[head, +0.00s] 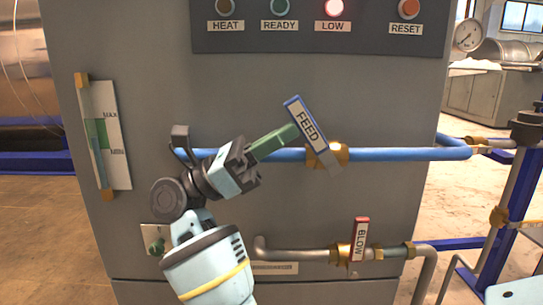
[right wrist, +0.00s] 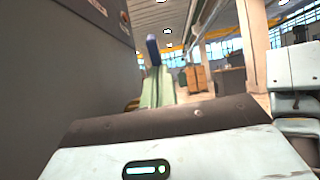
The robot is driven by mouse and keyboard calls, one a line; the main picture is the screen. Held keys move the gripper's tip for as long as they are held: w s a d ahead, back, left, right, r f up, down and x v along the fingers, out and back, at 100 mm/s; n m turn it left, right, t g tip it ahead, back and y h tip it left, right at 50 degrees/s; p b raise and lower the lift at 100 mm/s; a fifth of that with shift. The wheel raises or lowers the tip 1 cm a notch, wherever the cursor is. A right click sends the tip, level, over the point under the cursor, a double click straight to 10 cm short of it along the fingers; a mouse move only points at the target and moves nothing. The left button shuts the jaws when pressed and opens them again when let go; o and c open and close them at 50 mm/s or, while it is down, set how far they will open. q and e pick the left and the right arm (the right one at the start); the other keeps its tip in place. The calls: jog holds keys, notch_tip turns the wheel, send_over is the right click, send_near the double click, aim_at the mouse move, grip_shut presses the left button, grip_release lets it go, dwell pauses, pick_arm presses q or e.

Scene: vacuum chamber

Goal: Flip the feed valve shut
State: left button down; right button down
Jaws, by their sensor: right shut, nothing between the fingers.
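The feed valve has a blue-edged handle (head: 306,120) labelled FEED, tilted up and to the left from its brass body (head: 341,153) on a horizontal blue pipe (head: 400,154). My right gripper (head: 294,131) has green fingers, shut and empty. Its tips are at the left edge of the handle, around the middle of its length; I cannot tell whether they touch. In the right wrist view, the shut fingers (right wrist: 158,88) point ahead, with the blue edge of the handle (right wrist: 152,50) just beyond them. My left gripper is not in view.
A red BLOW handle (head: 361,239) stands upright on a lower grey pipe. Above, a panel (head: 310,42) carries lamps, with LOW lit red, and a RESET button (head: 409,9). A level gauge (head: 105,135) is at left. The grey cabinet (head: 150,60) stands close behind the pipes.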

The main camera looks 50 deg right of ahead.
aim_at(308, 112)
jog(key=shift+s+d+r+y+p, duration=0.15)
jog(key=shift+s+d+r+p, duration=0.15)
jog(key=shift+r, duration=0.2)
jog(key=shift+s+d+r+y+p, duration=0.1)
jog(key=shift+s+d+r+p, duration=0.1)
jog(key=shift+s+r, duration=0.25)
jog(key=shift+s+d+r+y+p, duration=0.15)
jog(key=shift+s+d+r+p, duration=0.1)
jog(key=shift+r, duration=0.3)
jog(key=shift+s+d+r+t+p, duration=0.35)
jog(key=shift+s+d+r, duration=0.1)
jog(key=shift+s+d, duration=0.1)
jog(key=shift+s, duration=0.1)
